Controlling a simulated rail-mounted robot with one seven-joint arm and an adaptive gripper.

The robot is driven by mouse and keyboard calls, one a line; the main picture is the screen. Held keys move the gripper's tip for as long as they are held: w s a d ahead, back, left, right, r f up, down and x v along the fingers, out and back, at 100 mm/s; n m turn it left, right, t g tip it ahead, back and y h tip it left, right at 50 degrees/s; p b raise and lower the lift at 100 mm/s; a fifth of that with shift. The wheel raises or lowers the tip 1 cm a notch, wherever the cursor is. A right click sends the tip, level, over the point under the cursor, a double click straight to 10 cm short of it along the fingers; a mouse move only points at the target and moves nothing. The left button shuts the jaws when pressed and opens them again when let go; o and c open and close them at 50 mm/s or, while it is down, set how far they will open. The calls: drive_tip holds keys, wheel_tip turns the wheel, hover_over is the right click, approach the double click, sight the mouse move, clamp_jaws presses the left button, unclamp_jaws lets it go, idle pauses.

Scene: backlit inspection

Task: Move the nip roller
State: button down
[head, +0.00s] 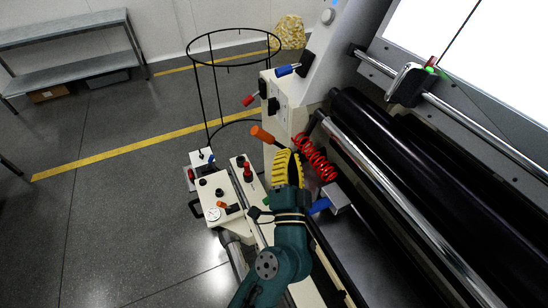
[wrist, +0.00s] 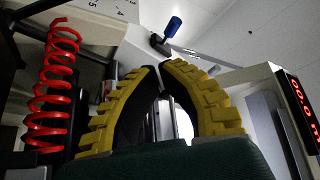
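The nip roller is not marked, and I cannot tell which roller it is. A large black roller (head: 390,137) and a bright metal roller (head: 400,195) run diagonally on the right in the head view. An orange-handled lever (head: 262,135) sticks out from the machine's cream side frame. My gripper (head: 286,152) has yellow ribbed fingers and is just below and right of the orange handle, apparently not holding it. In the wrist view, the fingertips (wrist: 159,67) come almost together with nothing visible gripped between them. The orange handle does not show there.
A red coiled hose (head: 314,157) hangs close right of my gripper and also shows in the wrist view (wrist: 52,95). Blue (head: 286,70) and red (head: 250,99) handles are above. A control panel (head: 222,200) is at left, with a wire hoop stand (head: 202,95) behind. Open floor lies left.

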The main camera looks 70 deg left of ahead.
drive_tip(key=a, duration=1)
drive_tip(key=shift+s+a+f, duration=0.25)
drive_tip(key=shift+s+f, duration=0.1)
drive_tip(key=shift+f, duration=0.05)
